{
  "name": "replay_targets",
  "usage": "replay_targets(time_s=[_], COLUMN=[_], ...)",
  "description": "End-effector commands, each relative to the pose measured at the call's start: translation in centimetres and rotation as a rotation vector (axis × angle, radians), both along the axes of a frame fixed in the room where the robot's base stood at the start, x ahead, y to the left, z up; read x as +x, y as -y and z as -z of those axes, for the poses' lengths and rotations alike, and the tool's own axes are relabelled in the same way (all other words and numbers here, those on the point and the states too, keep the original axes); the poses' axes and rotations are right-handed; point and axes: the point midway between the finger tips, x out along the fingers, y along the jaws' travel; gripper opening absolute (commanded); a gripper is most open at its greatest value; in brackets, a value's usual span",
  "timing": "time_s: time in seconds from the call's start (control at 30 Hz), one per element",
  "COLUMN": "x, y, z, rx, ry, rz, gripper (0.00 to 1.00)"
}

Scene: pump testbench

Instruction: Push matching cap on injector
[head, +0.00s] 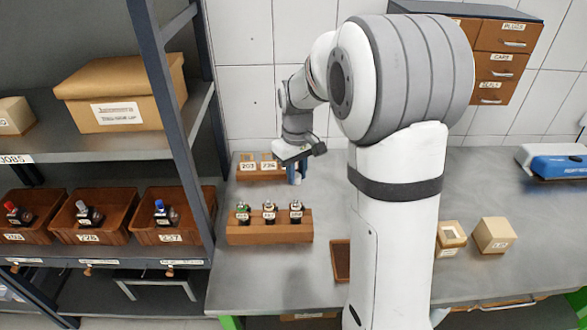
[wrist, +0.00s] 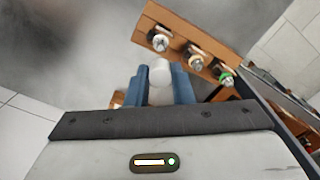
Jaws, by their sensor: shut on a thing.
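My gripper (head: 297,176) is above the bench, behind the injector rack (head: 269,236). In the wrist view its two blue fingers (wrist: 160,80) are shut on a white cylindrical cap (wrist: 159,72). The brown rack holds three upright injectors: one with a green top (head: 243,212) at left, a middle one (head: 269,211) with a pale top, and a right one (head: 296,211) with a dark body. In the wrist view the rack (wrist: 178,25) lies beyond the fingers, and the green-topped injector (wrist: 226,78) is at its right end. The held cap is apart from the injectors.
A small wooden block (head: 258,172) with labels stands behind the rack, close to my gripper. Brown bins (head: 85,226) with injectors are on the left shelf. Small boxes (head: 494,236), a brown tray (head: 340,262) and a blue device (head: 556,165) are on the bench.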

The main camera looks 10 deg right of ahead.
Motion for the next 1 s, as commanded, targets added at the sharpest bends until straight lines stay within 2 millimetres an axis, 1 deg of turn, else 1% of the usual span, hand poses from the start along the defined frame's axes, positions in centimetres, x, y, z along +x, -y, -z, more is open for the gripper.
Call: replay_targets(time_s=[0.03, 0.4, 0.5, 0.63, 1.0], x=[0.0, 0.0, 0.0, 0.0, 0.0], y=[0.0, -0.1, -0.1, -0.1, -0.2], z=[0.7, 4.3, 5.0, 5.4, 5.3], rx=[0.000, 0.001, 0.000, 0.000, 0.000], ry=[-0.001, -0.001, -0.001, -0.001, -0.001], rz=[-0.001, -0.002, -0.003, -0.003, -0.004], gripper=[0.00, 0.00, 0.00, 0.00, 0.00])
